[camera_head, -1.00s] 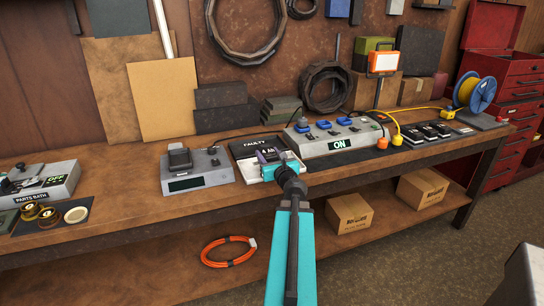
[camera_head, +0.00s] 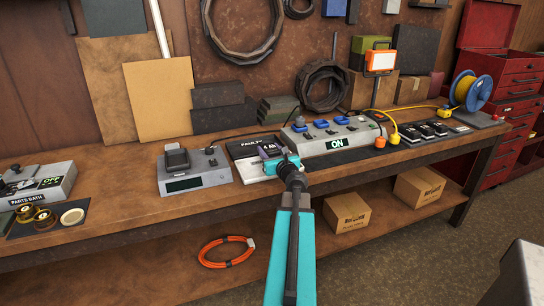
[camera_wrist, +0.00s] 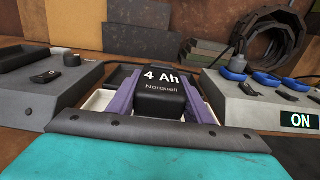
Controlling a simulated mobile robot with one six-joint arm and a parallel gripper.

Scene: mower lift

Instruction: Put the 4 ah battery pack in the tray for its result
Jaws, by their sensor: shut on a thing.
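The 4 Ah battery pack (camera_wrist: 161,92) is black with white "4 Ah" lettering. It sits between the purple fingers of my gripper (camera_wrist: 158,98), which is shut on it. In the head view the pack (camera_head: 269,149) is over the tray marked "FAULTY" (camera_head: 243,153), held by my teal gripper (camera_head: 271,155). In the wrist view the tray's pale compartments (camera_wrist: 98,101) show on both sides of the pack. I cannot tell whether the pack touches the tray floor. The tray's front part is hidden behind my gripper.
A grey tester with a dark screen (camera_head: 192,181) stands left of the tray. A charging station marked "ON" (camera_head: 340,142) stands close on the right. Several black packs (camera_head: 428,130) lie further right. A parts bath (camera_head: 38,188) is at the far left.

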